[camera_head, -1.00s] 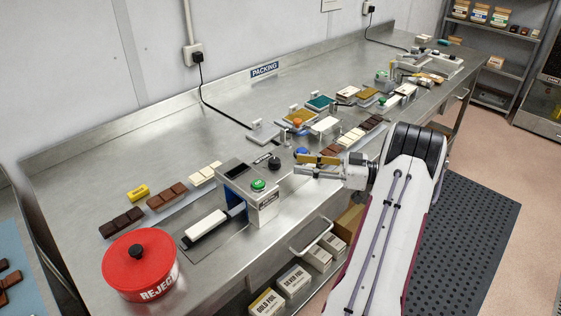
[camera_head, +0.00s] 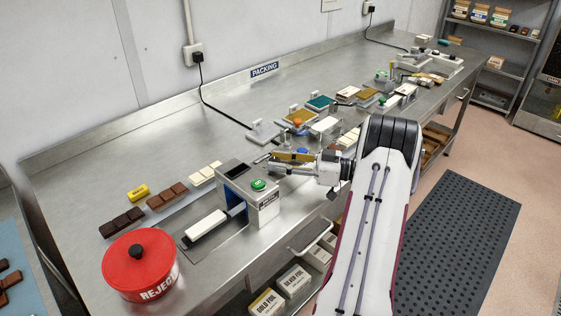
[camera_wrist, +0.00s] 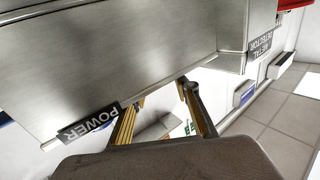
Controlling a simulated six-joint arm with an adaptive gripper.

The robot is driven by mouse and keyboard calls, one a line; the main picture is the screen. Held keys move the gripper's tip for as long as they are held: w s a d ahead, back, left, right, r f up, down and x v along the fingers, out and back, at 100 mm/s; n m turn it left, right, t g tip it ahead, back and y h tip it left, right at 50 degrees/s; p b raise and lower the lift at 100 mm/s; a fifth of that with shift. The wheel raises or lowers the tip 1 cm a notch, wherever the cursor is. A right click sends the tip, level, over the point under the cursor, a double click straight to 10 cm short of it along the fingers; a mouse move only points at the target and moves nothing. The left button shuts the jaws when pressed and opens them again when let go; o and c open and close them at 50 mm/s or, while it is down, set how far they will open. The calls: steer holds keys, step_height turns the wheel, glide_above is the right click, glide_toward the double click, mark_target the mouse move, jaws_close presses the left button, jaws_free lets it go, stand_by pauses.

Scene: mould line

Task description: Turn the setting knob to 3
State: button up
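My gripper (camera_head: 272,160) is just behind and right of the steel metal detector box (camera_head: 236,170) on the bench. Its two gold-coloured fingers stand apart in the wrist view (camera_wrist: 163,95), with no object clearly seen between them. The black setting knob is not distinguishable now; in the head view my gripper covers the spot where a dark round knob showed earlier. Its pointer and numbers cannot be read. The wrist view shows a steel face with a POWER label (camera_wrist: 90,123) beside the left finger and a METAL DETECTOR label (camera_wrist: 260,46).
The box has a green button (camera_head: 258,184) on top, close to my gripper. A red REJECT bin (camera_head: 140,265) and chocolate bars (camera_head: 167,196) lie to the left. Several trays and moulds, including a teal one (camera_head: 320,102), stand farther back. The bench between bars and wall is clear.

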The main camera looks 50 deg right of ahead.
steer(key=c, duration=0.8)
steer(key=shift+c, duration=0.2)
steer(key=shift+s+m+t+h, duration=0.1)
steer(key=shift+m+t+h, duration=0.5)
steer(key=shift+m+h, duration=0.3)
steer(key=o, duration=0.8)
steer(key=shift+o, duration=0.2)
steer(key=v, duration=1.2)
